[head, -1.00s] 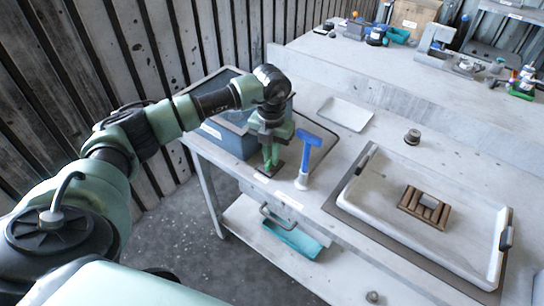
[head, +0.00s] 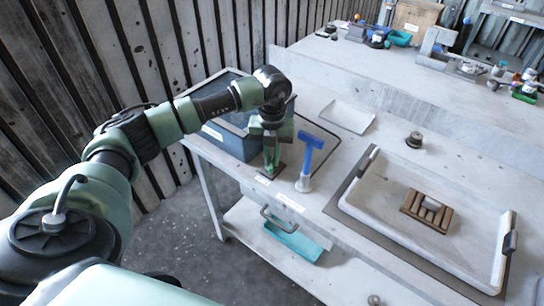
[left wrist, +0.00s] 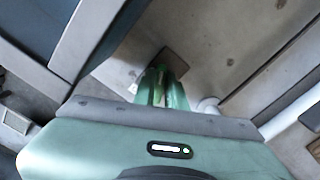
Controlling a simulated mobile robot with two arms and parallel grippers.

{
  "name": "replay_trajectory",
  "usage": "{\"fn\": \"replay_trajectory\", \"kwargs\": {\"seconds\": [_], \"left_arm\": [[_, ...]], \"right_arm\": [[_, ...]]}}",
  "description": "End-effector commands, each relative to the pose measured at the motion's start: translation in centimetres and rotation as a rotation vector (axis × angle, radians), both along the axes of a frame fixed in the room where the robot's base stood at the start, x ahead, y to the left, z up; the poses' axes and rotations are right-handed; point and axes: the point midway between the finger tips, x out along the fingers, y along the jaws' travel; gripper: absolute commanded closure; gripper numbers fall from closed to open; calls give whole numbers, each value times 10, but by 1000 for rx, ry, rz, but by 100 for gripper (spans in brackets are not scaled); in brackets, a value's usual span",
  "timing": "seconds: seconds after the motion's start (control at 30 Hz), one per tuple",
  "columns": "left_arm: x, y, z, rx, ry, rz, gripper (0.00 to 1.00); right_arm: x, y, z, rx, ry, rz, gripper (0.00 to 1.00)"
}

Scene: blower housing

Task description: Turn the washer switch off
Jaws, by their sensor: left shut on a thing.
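The washer looks to be the grey-blue tub (head: 232,137) at the table's left end; its side also shows in the left wrist view (left wrist: 100,30). The washer switch sits on a small dark brown plate (head: 265,179) at the table's front edge, beside the tub. The plate also shows in the left wrist view (left wrist: 175,60). My left gripper (head: 271,170) points down onto this plate, its green fingers closed together on the switch. The fingers (left wrist: 163,74) hide the switch itself, so its position cannot be told. My right gripper is not in view.
A white tray (head: 367,205) with a brown slatted block (head: 427,210) lies further right. A small dark knob-like part (head: 414,140) stands behind the tray.

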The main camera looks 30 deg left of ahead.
Motion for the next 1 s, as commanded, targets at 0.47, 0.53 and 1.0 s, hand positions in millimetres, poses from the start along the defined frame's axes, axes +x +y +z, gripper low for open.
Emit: {"fn": "replay_trajectory", "kwargs": {"seconds": [0.47, 0.53, 1.0], "left_arm": [[1, 0, 1, 0, -2, 1, 66], [1, 0, 3, 0, -4, 1, 66], [2, 1, 70, 0, -7, 2, 66]], "right_arm": [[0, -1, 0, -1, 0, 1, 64], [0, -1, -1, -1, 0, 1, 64], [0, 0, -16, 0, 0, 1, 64]]}}
